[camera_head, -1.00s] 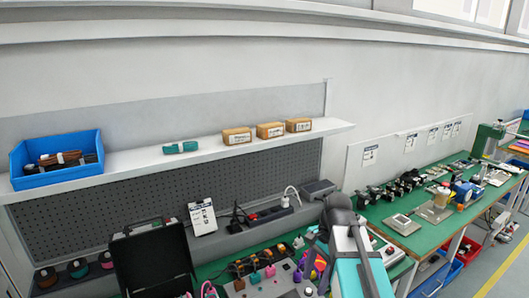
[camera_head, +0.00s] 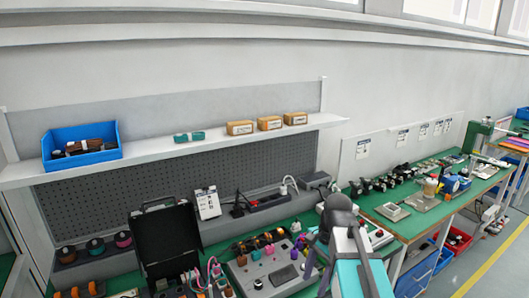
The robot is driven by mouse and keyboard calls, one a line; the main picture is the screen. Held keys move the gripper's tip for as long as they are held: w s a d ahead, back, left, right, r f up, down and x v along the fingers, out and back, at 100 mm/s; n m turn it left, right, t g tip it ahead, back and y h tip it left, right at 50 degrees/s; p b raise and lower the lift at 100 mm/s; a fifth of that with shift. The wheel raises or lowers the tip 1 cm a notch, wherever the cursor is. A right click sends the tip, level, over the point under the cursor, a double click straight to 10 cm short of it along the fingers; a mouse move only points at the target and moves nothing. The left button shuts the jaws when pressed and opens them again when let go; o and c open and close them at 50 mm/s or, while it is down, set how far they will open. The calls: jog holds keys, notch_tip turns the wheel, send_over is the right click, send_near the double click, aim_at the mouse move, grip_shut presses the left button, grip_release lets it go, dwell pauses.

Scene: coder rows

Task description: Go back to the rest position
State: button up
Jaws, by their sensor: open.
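My arm (camera_head: 347,275) rises from the bottom edge of the head view, right of the middle, with a teal link and a dark grey joint at its top. It stands in front of the green workbench (camera_head: 222,262) and hides part of it. My gripper does not show in this view, so I cannot see its jaws or whether anything is between them.
An open black case (camera_head: 165,240) stands on the bench left of my arm, beside a grey panel (camera_head: 250,280) with coloured parts. A shelf (camera_head: 222,142) above carries a blue bin (camera_head: 98,157) and small boxes. A second green-topped table (camera_head: 418,226) extends right; floor (camera_head: 490,258) shows beyond.

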jog(key=s+f+n+g+b, duration=0.1)
jog(key=s+f+n, duration=0.3)
jog(key=s+f, duration=0.6)
jog(key=s+d+f+n+g+h+b, duration=0.1)
jog(key=s+f, duration=0.9)
jog(key=f, duration=1.4)
jog(key=s+d+f+n+g+h+b, duration=0.1)
jog(key=s+f+n+b, duration=0.4)
jog(key=s+f, duration=0.5)
notch_tip(320, 180, down, 8)
jog(key=shift+s+f+n+g, duration=0.1)
jog(key=shift+s+n+g, duration=0.15)
jog(key=shift+n+g, duration=0.8)
